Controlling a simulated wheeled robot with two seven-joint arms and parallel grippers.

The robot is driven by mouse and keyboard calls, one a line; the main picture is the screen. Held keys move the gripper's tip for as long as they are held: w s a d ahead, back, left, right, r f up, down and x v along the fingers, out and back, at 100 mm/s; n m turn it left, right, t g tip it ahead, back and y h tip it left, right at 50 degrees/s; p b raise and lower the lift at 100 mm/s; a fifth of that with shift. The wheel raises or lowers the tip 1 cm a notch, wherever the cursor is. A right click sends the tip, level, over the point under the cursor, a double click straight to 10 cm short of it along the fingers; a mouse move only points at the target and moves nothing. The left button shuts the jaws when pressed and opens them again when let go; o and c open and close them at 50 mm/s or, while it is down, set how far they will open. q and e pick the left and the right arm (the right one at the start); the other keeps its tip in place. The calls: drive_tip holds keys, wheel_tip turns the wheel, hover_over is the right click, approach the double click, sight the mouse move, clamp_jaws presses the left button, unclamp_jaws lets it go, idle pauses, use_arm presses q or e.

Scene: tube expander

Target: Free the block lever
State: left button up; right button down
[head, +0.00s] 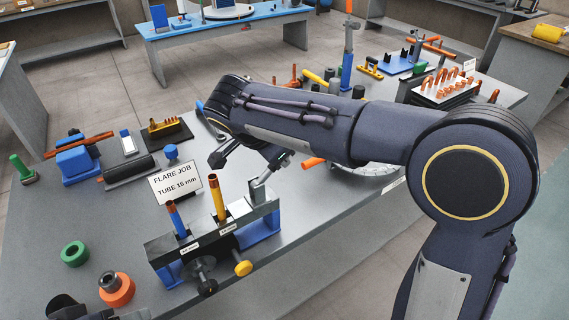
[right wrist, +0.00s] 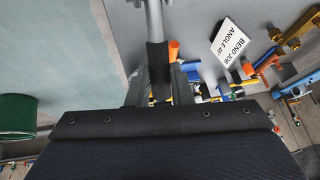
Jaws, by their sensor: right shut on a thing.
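The flare block (head: 215,236) is a dark bar on blue feet at the table's front. A copper tube (head: 177,220) in a blue sleeve and a yellow tube (head: 218,202) stand upright in it. My right gripper (right wrist: 157,88) is shut on the lever's dark handle (right wrist: 158,62), with the lever's grey rod (right wrist: 154,20) beyond. In the head view the arm partly hides this grip. A dark part at the lower left edge looks like my left gripper (head: 72,309); its fingers are unclear.
A black knob (head: 207,287) and a yellow knob (head: 243,268) stick out at the block's front. The sign (head: 174,184) stands behind it. A green ring (head: 74,253) and an orange ring (head: 117,290) lie to the left.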

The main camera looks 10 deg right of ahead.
sight(258, 183)
drive_tip(key=h+b, duration=0.1)
drive_tip(key=a+t+h+b, duration=0.1)
drive_tip(key=s+a+r+h+b, duration=0.1)
drive_tip(key=shift+a+t, duration=0.25)
drive_tip(key=shift+t, duration=0.05)
drive_tip(key=shift+s+a+r+n+t+h+b, duration=0.2)
drive_tip(key=shift+a+t+h+b, duration=0.15)
drive_tip(key=shift+a+h+b, duration=0.4)
drive_tip(key=shift+s+a+r+n+t+h+b, duration=0.2)
drive_tip(key=shift+a+t+h+b, duration=0.2)
drive_tip(key=shift+h+b, duration=0.65)
drive_tip(key=shift+a, duration=0.1)
drive_tip(key=c, duration=1.3)
unclamp_jaws()
drive_tip(key=v, duration=0.8)
drive_tip(key=shift+w, duration=0.1)
drive_tip(key=shift+c, duration=0.3)
